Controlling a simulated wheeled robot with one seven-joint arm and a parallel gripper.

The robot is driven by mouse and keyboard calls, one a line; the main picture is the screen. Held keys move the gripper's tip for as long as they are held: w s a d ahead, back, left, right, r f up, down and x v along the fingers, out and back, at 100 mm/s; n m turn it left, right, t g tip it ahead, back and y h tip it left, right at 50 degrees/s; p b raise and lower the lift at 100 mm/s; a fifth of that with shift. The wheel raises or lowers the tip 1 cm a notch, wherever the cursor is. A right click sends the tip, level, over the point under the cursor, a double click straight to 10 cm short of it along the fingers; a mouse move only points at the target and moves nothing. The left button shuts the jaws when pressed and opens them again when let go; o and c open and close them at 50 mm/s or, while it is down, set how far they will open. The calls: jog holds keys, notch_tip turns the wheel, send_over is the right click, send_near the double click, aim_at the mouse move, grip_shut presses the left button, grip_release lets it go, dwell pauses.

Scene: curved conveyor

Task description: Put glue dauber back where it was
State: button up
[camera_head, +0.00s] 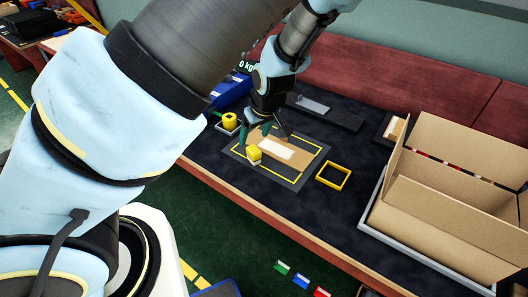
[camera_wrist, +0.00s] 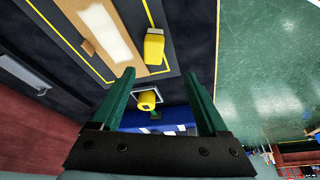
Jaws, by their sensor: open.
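My gripper (camera_head: 274,130) is open and empty above the work table, over the far left edge of the dark mat. Its two green fingers spread wide in the wrist view (camera_wrist: 160,75). A yellow block-like piece (camera_head: 254,153) lies on the mat beside a flat cardboard piece; it also shows in the wrist view (camera_wrist: 153,46). A yellow round piece (camera_head: 229,120) sits in a small grey square tray (camera_head: 222,127). In the wrist view this round piece (camera_wrist: 148,99) appears between the fingers, apart from them. I cannot tell for sure which yellow piece is the glue dauber.
The cardboard piece (camera_head: 298,157) with a white label lies on the yellow-lined mat (camera_head: 285,180). A yellow square frame (camera_head: 333,176) lies to the right. A large open carton (camera_head: 440,205) stands farther right. A blue bin (camera_head: 232,91) stands behind the small tray.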

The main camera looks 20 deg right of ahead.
aim_at(255, 150)
jog(key=b+x, duration=0.1)
jog(key=x, duration=0.1)
jog(key=d+b+x, duration=0.1)
jog(key=x, duration=0.2)
jog(key=shift+f, duration=0.2)
jog(key=b+x, duration=0.2)
jog(key=x, duration=0.3)
jog(key=shift+s+d+f+b, duration=0.15)
jog(key=shift+f+b, duration=0.1)
jog(key=shift+b, duration=0.05)
jog(key=shift+c, duration=0.2)
grip_shut()
